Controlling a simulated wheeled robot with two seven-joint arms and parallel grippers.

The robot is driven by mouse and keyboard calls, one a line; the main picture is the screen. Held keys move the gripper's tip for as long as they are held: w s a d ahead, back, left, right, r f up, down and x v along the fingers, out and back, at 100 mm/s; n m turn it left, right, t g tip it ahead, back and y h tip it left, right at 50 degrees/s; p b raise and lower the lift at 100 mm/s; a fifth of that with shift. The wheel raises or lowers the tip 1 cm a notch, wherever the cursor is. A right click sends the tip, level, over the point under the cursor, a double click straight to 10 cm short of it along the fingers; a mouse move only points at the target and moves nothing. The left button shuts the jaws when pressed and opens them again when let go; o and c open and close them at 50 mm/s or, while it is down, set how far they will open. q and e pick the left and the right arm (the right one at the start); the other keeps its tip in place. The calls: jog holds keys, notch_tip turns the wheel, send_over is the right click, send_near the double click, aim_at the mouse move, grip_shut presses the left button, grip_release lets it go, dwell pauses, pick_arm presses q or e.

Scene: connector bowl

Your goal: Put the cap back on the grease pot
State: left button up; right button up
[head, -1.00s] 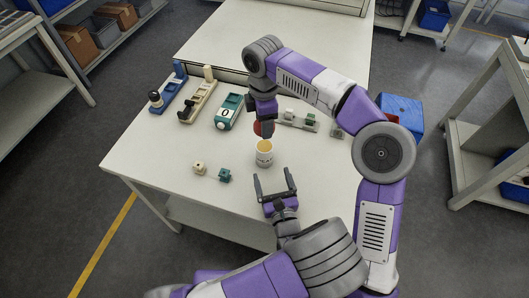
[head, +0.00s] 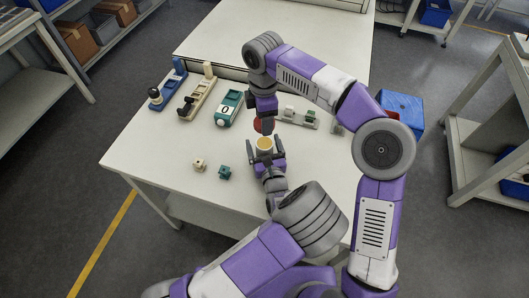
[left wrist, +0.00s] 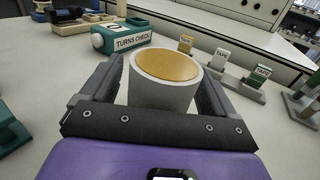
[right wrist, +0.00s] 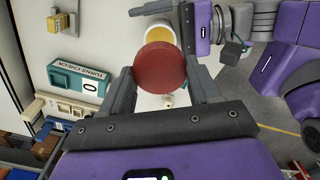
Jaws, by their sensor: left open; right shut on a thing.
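The grease pot (head: 264,145) stands upright and uncapped on the table, a pale cup with yellow-orange grease at its top. It fills the middle of the left wrist view (left wrist: 163,92). My left gripper (head: 265,147) is open, with one finger on each side of the pot; the left finger looks close to its wall. The round red cap (right wrist: 160,68) is between the fingers of my right gripper (right wrist: 158,82), which is shut on it. In the head view the cap (head: 258,125) shows partly, above and just behind the pot.
A teal turns-check device (head: 229,108) stands behind and left of the pot. A beige fixture (head: 198,99) and a blue fixture (head: 167,90) are farther left. A beige block (head: 199,164) and a teal block (head: 224,172) lie front left. A grey rack (head: 300,119) stands behind right.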

pick_arm(q)
jog(key=shift+w, duration=0.15)
jog(key=c, duration=1.5)
pick_arm(e)
send_over(264, 142)
jog(key=shift+s+f, duration=0.15)
jog(key=shift+f, duration=2.35)
jog(key=shift+f, duration=0.9)
jog(key=shift+f, duration=0.55)
pick_arm(q)
grip_shut()
pick_arm(e)
jog(key=m, duration=0.7)
